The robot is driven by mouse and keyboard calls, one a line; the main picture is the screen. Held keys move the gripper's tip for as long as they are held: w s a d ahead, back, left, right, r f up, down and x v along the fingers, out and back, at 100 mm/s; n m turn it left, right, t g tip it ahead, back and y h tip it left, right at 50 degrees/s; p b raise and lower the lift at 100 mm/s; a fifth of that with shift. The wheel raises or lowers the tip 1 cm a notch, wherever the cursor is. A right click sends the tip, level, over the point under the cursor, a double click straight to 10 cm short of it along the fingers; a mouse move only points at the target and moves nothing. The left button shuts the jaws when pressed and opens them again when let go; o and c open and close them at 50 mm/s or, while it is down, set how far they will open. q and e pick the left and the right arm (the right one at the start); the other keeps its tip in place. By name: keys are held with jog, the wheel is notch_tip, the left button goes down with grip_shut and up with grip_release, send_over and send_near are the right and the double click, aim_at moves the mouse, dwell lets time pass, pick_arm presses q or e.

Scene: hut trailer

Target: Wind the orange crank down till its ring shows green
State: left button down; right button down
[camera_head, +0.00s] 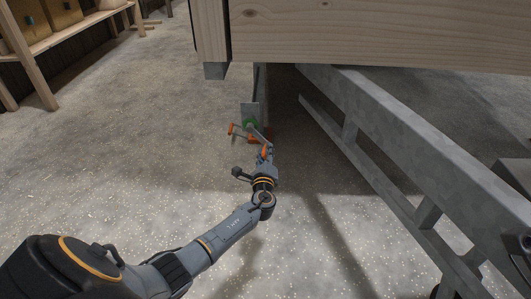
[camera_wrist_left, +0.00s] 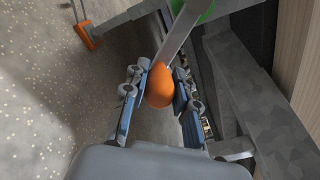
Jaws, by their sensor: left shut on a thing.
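The crank's orange knob (camera_wrist_left: 160,88) sits between the two fingers of my left gripper (camera_wrist_left: 160,97) in the left wrist view, at the end of a grey crank arm (camera_wrist_left: 178,38). The left gripper is shut on this knob. In the head view, my left gripper (camera_head: 266,152) reaches in under the trailer's front end, and the knob is small and partly hidden there. The crank's ring shows green (camera_head: 250,122) beside a grey plate; a green part also shows at the top of the left wrist view (camera_wrist_left: 196,9).
The wooden hut body (camera_head: 370,35) overhangs the crank. Grey trailer beams (camera_head: 400,150) run to the right. An orange-ended bar (camera_head: 232,129) sticks out left of the crank and shows in the wrist view (camera_wrist_left: 85,37). A wooden shelf (camera_head: 60,35) stands far left. Speckled floor at left is clear.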

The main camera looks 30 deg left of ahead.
pick_arm(q)
jog(key=c, duration=1)
grip_release()
jog(key=shift+c, duration=0.2)
jog(key=shift+s+d, duration=0.1)
jog(key=v, duration=1.2)
